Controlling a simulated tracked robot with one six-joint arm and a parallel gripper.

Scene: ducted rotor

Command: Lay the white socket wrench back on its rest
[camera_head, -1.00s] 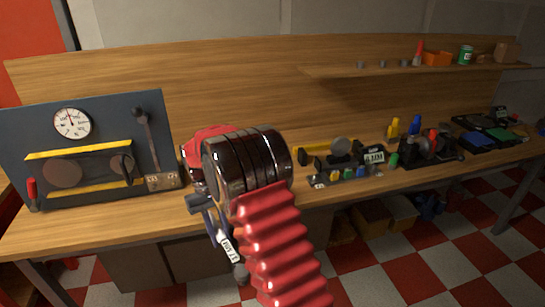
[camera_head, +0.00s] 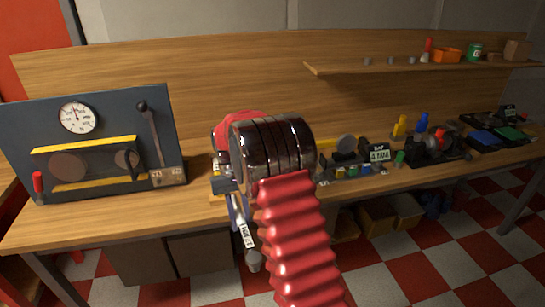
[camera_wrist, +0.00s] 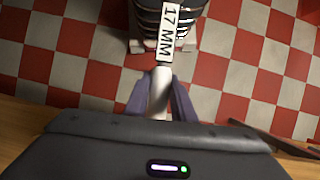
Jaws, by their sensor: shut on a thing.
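My gripper (camera_wrist: 160,96) is shut on the white socket wrench (camera_wrist: 160,80), its two purple-grey fingers on either side of the shaft in the wrist view. The wrench carries a white label reading 17 MM. In the head view the wrench (camera_head: 246,236) slants down from my gripper (camera_head: 236,206), in front of the bench's front edge, with a grey end lowest. My red and dark arm covers part of the bench behind it. I cannot make out which item is the wrench's rest.
The wooden bench (camera_head: 110,222) has a gauge panel (camera_head: 95,110) with a lever at left. Black holders and small coloured parts (camera_head: 352,172) stand right of my arm. A shelf (camera_head: 400,68) holds cans and boxes. Checkered floor lies below, with bins (camera_head: 378,222) under the bench.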

